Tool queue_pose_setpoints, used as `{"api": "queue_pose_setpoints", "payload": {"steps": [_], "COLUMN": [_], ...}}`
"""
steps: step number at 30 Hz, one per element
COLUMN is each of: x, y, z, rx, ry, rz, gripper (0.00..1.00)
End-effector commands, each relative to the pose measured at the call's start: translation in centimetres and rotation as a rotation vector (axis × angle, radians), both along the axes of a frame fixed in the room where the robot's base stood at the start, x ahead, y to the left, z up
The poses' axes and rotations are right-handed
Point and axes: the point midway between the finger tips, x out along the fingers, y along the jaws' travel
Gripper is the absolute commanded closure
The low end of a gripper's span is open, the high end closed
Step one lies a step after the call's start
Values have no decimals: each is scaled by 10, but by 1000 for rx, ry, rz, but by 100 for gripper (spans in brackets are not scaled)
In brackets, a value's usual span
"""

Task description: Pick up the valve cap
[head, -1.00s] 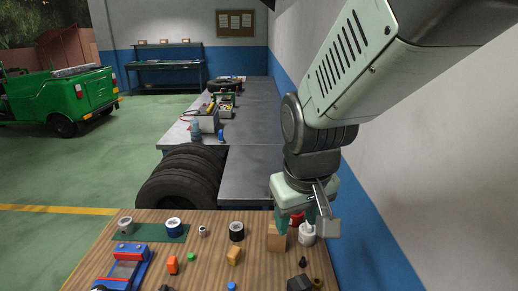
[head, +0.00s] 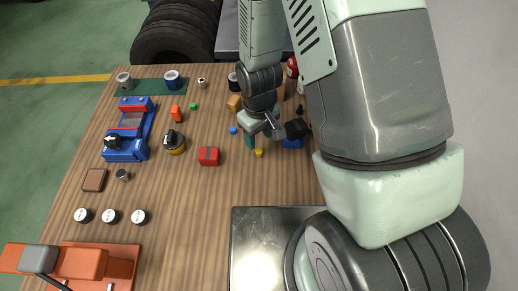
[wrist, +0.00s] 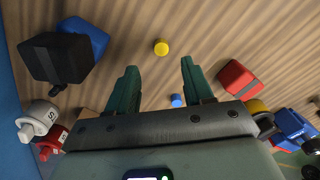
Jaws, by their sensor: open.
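Several small round caps lie on the wooden table; which one is the valve cap I cannot tell. A yellow cap (head: 259,153) lies just in front of my gripper (head: 263,139); the wrist view shows this yellow cap (wrist: 161,47) slightly beyond the fingertips, between their lines. A blue cap (head: 233,130) lies left of the gripper; in the wrist view this blue cap (wrist: 176,100) shows between the fingers, near the palm. A green cap (head: 193,106) lies farther left. My gripper is open, points down and holds nothing; its teal fingers (wrist: 160,68) stand apart.
A red block (head: 209,156) lies left of the yellow cap. A black block (wrist: 55,58) and a blue block (wrist: 83,36) are close beside the gripper. A blue vise (head: 125,150) stands at left. The wooden table (head: 185,215) is clear toward the front middle.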

Motion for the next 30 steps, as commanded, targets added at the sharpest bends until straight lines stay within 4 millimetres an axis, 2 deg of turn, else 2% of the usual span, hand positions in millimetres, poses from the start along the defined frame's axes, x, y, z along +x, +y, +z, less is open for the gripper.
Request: {"api": "queue_pose_setpoints", "payload": {"steps": [5, 13, 17, 23, 30], "x": [-2, -6, -5, -5, -5], "y": [0, 0, -1, -1, -1], "z": [-13, -52, -58, -58, -58], "rx": [-1, -1, -1, -1, -1], "ry": [2, 2, 1, -1, -1], "rz": [0, 0, -1, -1, -1], "gripper": [49, 49, 49, 49, 86]}}
